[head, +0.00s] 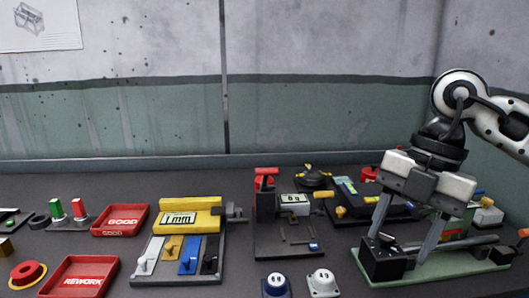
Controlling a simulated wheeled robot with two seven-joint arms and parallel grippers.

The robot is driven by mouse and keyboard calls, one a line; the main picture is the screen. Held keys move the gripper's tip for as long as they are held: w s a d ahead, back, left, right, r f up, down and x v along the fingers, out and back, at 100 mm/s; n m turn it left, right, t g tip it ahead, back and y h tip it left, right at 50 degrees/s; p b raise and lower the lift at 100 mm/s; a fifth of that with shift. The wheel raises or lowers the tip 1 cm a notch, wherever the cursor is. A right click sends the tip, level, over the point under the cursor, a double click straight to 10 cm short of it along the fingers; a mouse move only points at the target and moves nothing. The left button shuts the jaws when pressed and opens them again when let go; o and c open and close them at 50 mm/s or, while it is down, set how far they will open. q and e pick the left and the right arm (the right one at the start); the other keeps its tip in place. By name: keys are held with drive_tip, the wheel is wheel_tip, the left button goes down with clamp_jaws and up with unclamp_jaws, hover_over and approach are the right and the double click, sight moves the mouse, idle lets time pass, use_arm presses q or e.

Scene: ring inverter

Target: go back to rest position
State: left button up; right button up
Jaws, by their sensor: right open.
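My right gripper (402,247) comes in from the right and points down with its two fingers spread apart. It hangs over a green base plate (440,268) with a black block (383,262) and a dark rod on it. The fingertips overlap this fixture in the picture, and I cannot tell whether they touch it. I see nothing held between the fingers. My left gripper is not in view.
A red GOOD tray (120,219) and a red REWORK tray (80,278) stand on the left. A yellow 1 mm gauge (190,216), a red-handled press (266,180) and two small button boxes (322,283) fill the middle. A wall closes the back.

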drive_tip(key=s+a+f+g+y, duration=0.1)
drive_tip(key=s+a+y, duration=0.2)
drive_tip(key=a+y, duration=0.65)
drive_tip(key=s+a+y, duration=0.3)
drive_tip(key=a+y, duration=0.6)
drive_tip(key=a, duration=0.2)
drive_tip(key=w+d+f+m+t+h, duration=0.3)
drive_tip(key=d+f+m+t+h, duration=0.15)
drive_tip(key=f+m+t, duration=0.4)
drive_tip(key=w+d+f+m+t+h, duration=0.3)
drive_tip(key=w+f+m+t+h, duration=0.15)
drive_tip(key=m+t, duration=0.65)
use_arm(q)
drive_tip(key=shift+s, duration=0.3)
use_arm(e)
drive_tip(key=s+d+f+m+g+h, duration=0.2)
drive_tip(key=s+d+f+g+h, duration=0.1)
drive_tip(key=s+f, duration=0.4)
drive_tip(key=s+d+f+m+g+h, duration=0.3)
drive_tip(key=s+d+f+g+h, duration=0.1)
drive_tip(key=f, duration=1)
drive_tip(key=s+d+h, duration=0.1)
drive_tip(key=s+h, duration=0.1)
drive_tip(key=s, duration=0.1)
drive_tip(key=shift+f, duration=0.25)
drive_tip(key=shift+w+m, duration=0.1)
drive_tip(key=shift+m, duration=0.15)
